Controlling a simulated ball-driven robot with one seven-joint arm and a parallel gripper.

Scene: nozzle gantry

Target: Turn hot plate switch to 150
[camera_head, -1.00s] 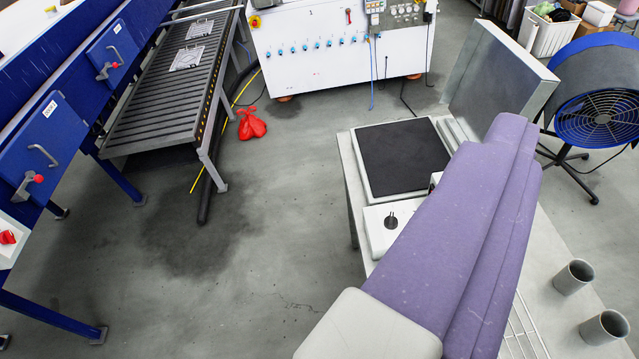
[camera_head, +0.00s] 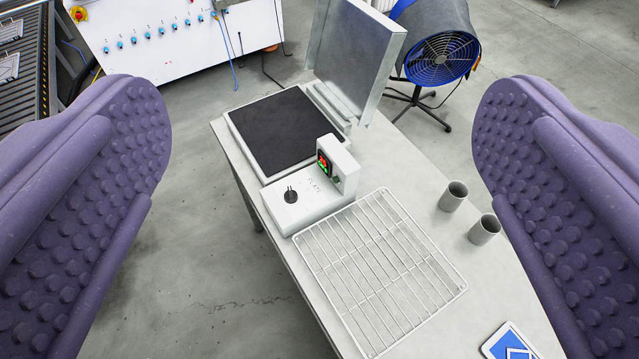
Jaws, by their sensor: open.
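The hot plate (camera_head: 275,133) has a dark square top in a white frame and stands on the far part of a light table. Its white control box (camera_head: 308,206) is joined at the near side, marked "PLATE". A black switch knob (camera_head: 290,194) sits on top of the box. A small raised display (camera_head: 324,163) shows red and green digits, too small to read. My gripper (camera_head: 322,170) is open, with two purple studded fingers wide apart at the left and right of the picture. The knob lies between them in the picture, farther off and untouched.
A wire rack (camera_head: 382,272) lies in front of the control box. Two grey cups (camera_head: 468,212) stand at the table's right. A metal panel (camera_head: 352,55) rises behind the plate. A blue fan (camera_head: 440,60) stands beyond. Open floor (camera_head: 205,230) lies left of the table.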

